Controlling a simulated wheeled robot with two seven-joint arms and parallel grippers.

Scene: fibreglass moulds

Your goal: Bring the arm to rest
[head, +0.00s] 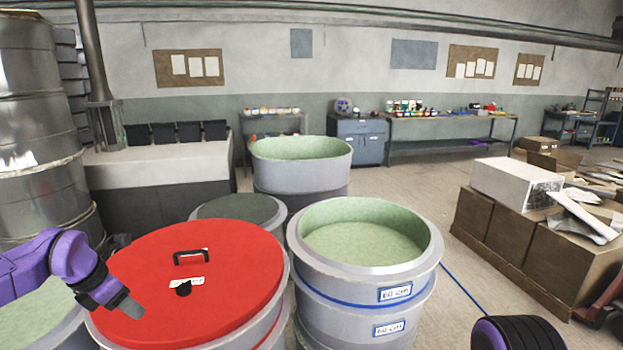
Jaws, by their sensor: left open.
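My left arm is purple and comes in from the left edge. Its gripper (128,305) is small and grey at the tip, and sits over the left part of a round red lid (232,252). The jaws are open and I see nothing between them. I cannot tell whether the tip touches the lid or hangs above it. The lid lies on a grey round mould and has a black handle (191,256), a white label and a small black knob. My right gripper is not in view.
An open grey mould (370,285) with a green inside and "60 cm" labels stands right of the lid. Another open mould (300,160) and a dark-topped one (240,209) stand behind. Metal drums (35,100) rise at the left, brown boxes (540,245) at the right. The middle floor is clear.

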